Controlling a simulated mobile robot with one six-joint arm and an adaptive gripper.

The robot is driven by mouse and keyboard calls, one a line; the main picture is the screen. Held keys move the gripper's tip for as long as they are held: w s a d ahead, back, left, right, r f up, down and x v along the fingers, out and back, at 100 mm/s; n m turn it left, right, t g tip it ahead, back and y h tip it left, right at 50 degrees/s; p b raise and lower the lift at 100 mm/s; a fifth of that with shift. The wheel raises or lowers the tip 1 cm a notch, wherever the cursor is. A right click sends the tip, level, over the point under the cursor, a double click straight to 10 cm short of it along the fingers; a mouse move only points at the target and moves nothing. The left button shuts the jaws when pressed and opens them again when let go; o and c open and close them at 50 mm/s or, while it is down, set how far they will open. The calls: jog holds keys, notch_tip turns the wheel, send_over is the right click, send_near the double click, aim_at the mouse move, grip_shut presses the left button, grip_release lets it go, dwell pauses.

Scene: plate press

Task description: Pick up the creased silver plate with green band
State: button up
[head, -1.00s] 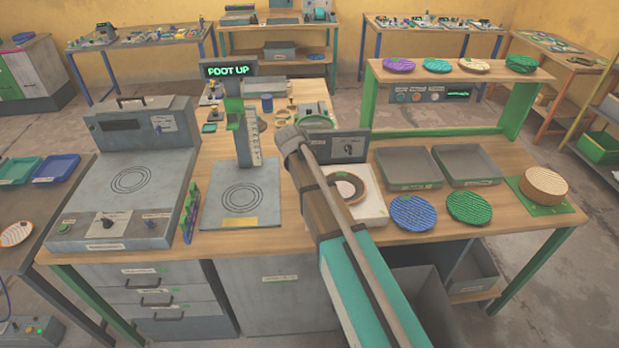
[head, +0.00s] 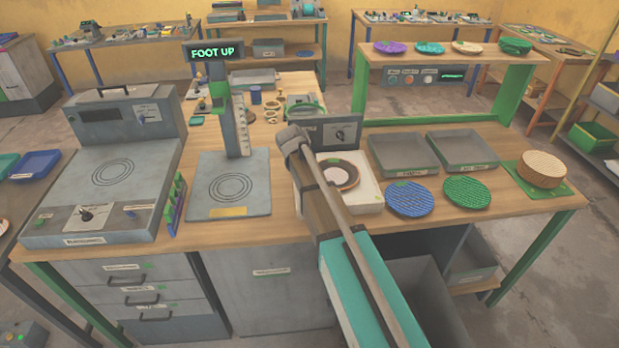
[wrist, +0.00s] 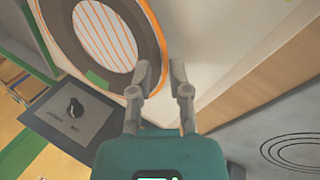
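I cannot make out a creased silver plate with a green band for certain. The nearest plate (wrist: 104,36) lies in a white square-topped unit (wrist: 215,40); it has a pale, orange-striped middle, a dark ring, an orange edge and a small green mark. In the head view this plate (head: 345,174) is partly hidden by my arm. My gripper (wrist: 158,92) is open and empty, its fingers apart near the plate's edge; I cannot tell the height between them. In the head view my gripper (head: 291,138) is seen from behind, over the unit's left side.
A blue plate (head: 409,199) and a green plate (head: 466,191) lie right of the unit. Two grey trays (head: 403,169) stand behind them. A tan stack (head: 542,168) sits on a green mat. A press (head: 232,210) reading FOOT UP stands left. Several plates line a shelf (head: 450,62).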

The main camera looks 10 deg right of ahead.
jog(key=shift+w+d+f+b, duration=0.1)
jog(key=shift+d+f+b, duration=0.15)
jog(key=shift+f, duration=0.25)
grip_shut()
